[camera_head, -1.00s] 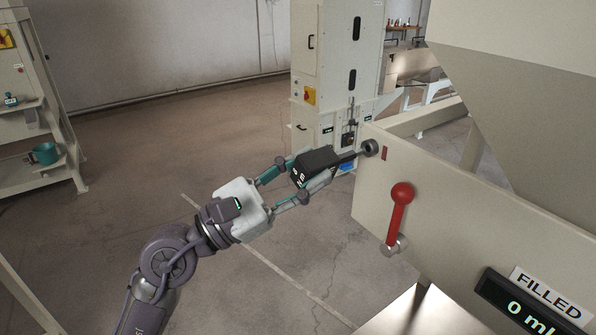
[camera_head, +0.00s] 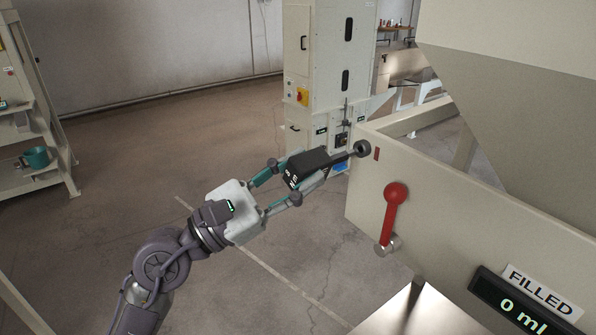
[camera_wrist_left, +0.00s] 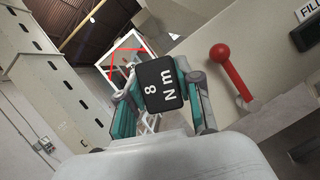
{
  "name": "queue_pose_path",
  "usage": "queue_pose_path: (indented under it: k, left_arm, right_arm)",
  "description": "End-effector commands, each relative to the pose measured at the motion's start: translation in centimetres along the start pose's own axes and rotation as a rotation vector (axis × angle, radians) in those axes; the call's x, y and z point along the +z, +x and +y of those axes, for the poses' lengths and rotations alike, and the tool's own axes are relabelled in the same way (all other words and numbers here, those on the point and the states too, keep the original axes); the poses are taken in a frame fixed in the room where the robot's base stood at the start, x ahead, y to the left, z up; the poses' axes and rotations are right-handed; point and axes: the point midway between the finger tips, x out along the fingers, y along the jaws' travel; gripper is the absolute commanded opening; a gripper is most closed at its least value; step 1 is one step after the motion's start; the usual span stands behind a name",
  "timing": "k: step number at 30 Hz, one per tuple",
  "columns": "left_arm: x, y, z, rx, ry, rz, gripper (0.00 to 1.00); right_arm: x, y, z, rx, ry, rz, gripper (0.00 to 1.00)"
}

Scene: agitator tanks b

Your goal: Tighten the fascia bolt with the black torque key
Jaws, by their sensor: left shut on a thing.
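The black torque key (camera_head: 307,165) has a block-shaped body with white marking. In the left wrist view its face (camera_wrist_left: 160,83) reads "8 Nm". My left gripper (camera_head: 298,178) is shut on this body, with one finger along each side. The key's thin shaft runs right and slightly up to a dark round ring (camera_head: 362,148) at the upper left corner of the beige fascia panel (camera_head: 450,212). I cannot tell whether the ring is the key's head or the bolt. The bolt is not separately visible. A small red mark (camera_head: 376,154) sits just right of it. My right gripper is not in view.
A red-knobbed lever (camera_head: 391,215) sticks out of the panel, right of and below the key. A display (camera_head: 525,303) reads "0 ml" under a "FILLED" label. A tall cabinet (camera_head: 327,75) stands behind. Floor between is clear.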

Motion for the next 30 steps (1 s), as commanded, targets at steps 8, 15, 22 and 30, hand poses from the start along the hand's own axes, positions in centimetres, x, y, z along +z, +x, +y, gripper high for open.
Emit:
queue_pose_path:
  k: [8, 15, 22, 30]
  left_arm:
    - [-0.1, 0.4, 0.0, 0.001, 0.000, -0.002, 0.00]
    - [-0.4, 1.1, 0.0, 0.000, -0.001, -0.002, 0.00]
    - [-0.6, 1.7, 0.1, 0.001, 0.001, -0.002, 0.00]
    - [-0.8, 2.0, 0.0, 0.001, 0.001, -0.002, 0.00]
  right_arm:
    - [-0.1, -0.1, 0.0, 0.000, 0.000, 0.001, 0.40]
    - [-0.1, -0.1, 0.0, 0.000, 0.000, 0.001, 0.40]
    - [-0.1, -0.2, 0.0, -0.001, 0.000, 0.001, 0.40]
    - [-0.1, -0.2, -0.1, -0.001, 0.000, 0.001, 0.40]
